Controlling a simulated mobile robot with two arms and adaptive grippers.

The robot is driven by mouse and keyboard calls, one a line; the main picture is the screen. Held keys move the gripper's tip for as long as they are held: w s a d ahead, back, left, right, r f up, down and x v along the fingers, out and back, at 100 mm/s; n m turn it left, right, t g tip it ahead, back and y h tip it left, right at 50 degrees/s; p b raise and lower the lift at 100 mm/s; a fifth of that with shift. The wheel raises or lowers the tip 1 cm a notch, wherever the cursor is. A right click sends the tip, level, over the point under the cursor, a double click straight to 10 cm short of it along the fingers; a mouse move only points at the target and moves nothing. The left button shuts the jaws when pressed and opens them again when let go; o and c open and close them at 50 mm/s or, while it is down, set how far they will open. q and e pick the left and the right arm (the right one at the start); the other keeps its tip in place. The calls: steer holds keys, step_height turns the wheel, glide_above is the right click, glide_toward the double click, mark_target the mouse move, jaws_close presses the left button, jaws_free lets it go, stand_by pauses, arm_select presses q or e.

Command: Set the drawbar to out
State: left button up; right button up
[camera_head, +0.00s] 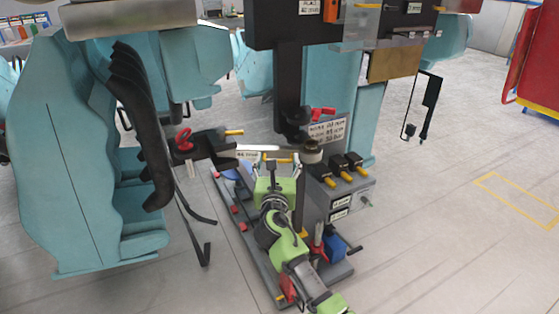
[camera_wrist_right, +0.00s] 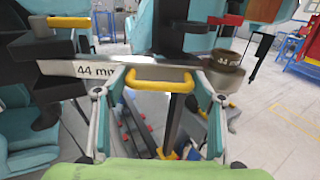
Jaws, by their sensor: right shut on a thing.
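The drawbar (camera_head: 258,151) is a pale metal bar spanning from the black coupling block (camera_head: 205,150) on the left to a dark round post (camera_head: 312,152) on the right. In the right wrist view the drawbar (camera_wrist_right: 92,70) carries a "44 mm" mark. A yellow handle (camera_wrist_right: 160,78) stands in front of the bar, between the fingertips of my right gripper (camera_wrist_right: 160,84). My right gripper also shows in the head view (camera_head: 278,166), below the bar and shut on the yellow handle. The handle's join to the bar is hidden. My left gripper is out of view.
A grey box (camera_head: 340,190) with yellow levers stands close at right. A black column (camera_head: 288,85) rises behind. A low rack (camera_head: 268,270) lies below my arm. Floor at far right is clear.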

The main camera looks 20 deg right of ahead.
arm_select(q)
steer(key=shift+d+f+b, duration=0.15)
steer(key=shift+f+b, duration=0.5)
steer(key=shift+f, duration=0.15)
arm_select(e)
steer(key=shift+s+a+m+g+h, duration=0.6)
steer(key=shift+s+a+m+h, duration=0.5)
steer(key=shift+h, duration=0.4)
steer(key=shift+s, duration=0.2)
steer(key=o, duration=1.3)
step_height(320, 180, up, 10)
steer(key=shift+a+f, duration=0.1)
